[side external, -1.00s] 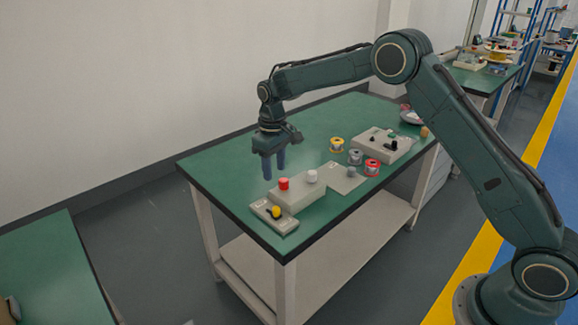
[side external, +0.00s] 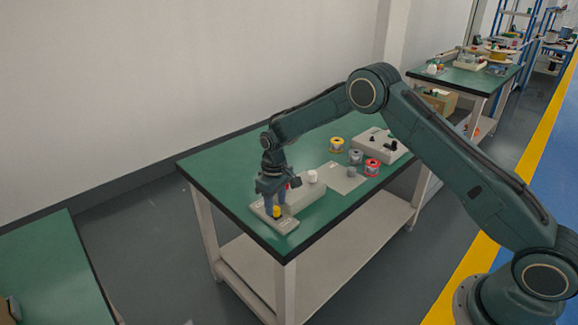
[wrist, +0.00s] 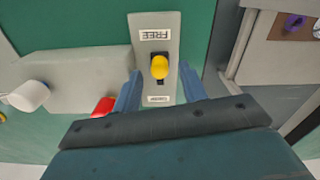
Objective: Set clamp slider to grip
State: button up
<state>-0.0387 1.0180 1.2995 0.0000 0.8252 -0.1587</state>
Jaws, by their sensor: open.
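The clamp slider is a yellow knob (wrist: 159,67) in a dark slot on a light grey plate (wrist: 171,26). In the wrist view a FREE label, upside down, is beyond the knob, and a second label too small to read is nearer me. The knob sits between the two labels. In the side view the yellow knob (side external: 277,212) shows low at the fingers of my gripper (side external: 275,206). My gripper is open, with one blue finger on each side of the knob in the wrist view (wrist: 160,76). I cannot tell whether either finger touches it.
A grey box (side external: 308,193) with a red knob (wrist: 104,107) and a white knob (side external: 312,176) stands beside the plate. Spools, including a red one (side external: 372,168), and another control box (side external: 380,143) are farther back. The table's front edge is close to the plate.

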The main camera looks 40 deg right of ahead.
jog(key=shift+f, duration=0.6)
jog(key=shift+c, duration=0.4)
grip_shut()
jog(key=shift+w, duration=2.25)
jog(key=shift+w+r, duration=0.1)
jog(key=shift+o, duration=0.4)
grip_release()
